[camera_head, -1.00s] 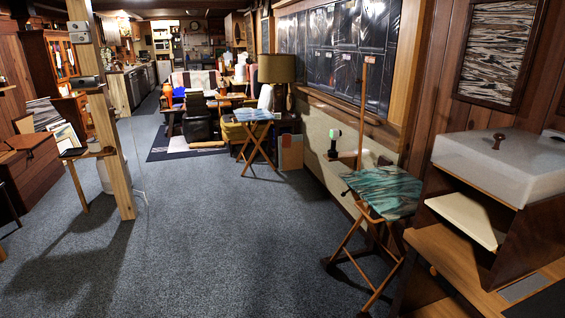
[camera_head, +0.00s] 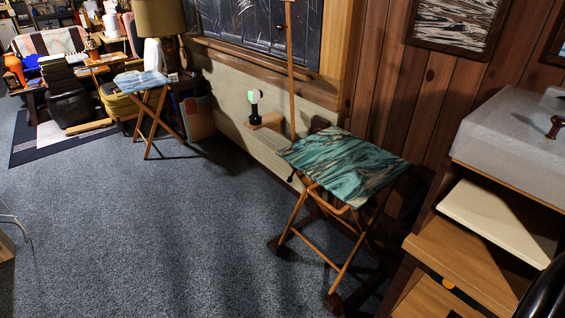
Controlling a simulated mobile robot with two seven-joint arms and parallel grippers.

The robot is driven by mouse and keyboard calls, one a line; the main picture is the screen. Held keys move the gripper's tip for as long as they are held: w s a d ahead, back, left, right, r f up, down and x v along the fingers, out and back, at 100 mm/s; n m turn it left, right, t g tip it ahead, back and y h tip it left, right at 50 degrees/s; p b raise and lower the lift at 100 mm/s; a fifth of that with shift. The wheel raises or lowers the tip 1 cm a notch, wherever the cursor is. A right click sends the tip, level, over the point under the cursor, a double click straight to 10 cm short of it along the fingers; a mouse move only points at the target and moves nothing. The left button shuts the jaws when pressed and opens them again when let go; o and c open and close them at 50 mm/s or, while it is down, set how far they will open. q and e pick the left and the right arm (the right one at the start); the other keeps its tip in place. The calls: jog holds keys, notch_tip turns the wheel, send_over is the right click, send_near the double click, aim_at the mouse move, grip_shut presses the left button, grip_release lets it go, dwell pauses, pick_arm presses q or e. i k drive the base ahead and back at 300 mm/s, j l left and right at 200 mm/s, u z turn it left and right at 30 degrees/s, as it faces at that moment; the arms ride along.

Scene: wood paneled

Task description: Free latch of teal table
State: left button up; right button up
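The teal table (camera_head: 345,168) is a small folding tray table with a teal and brown marbled top and crossed wooden legs. It stands upright and unfolded on the carpet, right of centre, near the wood paneled wall. A small dark piece (camera_head: 291,178) shows by the left side of its top; I cannot tell whether it is the latch. The underside is mostly hidden by the top. Neither of my grippers is in view. A black curved shape at the lower right corner may be part of my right arm.
A wooden cabinet (camera_head: 470,255) with a pale shelf stands close to the right of the table. A thin wooden post (camera_head: 291,75) and a small ledge (camera_head: 268,121) are behind it. A second folding table (camera_head: 143,79) stands farther left. The carpet (camera_head: 150,235) is clear at front left.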

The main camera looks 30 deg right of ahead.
aim_at(288, 179)
jog(key=i+j+z, duration=0.1)
jog(key=i+z, duration=0.35)
jog(key=i+j+z, duration=0.2)
jog(key=i+z, duration=0.25)
jog(key=i+j+z, duration=0.25)
jog(key=z, duration=0.2)
jog(key=i+j+z, duration=0.25)
jog(key=j+z, duration=0.2)
jog(key=i+j+z, duration=0.15)
jog(key=j+z, duration=0.3)
jog(key=j, duration=0.15)
jog(key=i+j+z, duration=0.1)
jog(key=j+z, duration=0.35)
jog(key=j, duration=0.15)
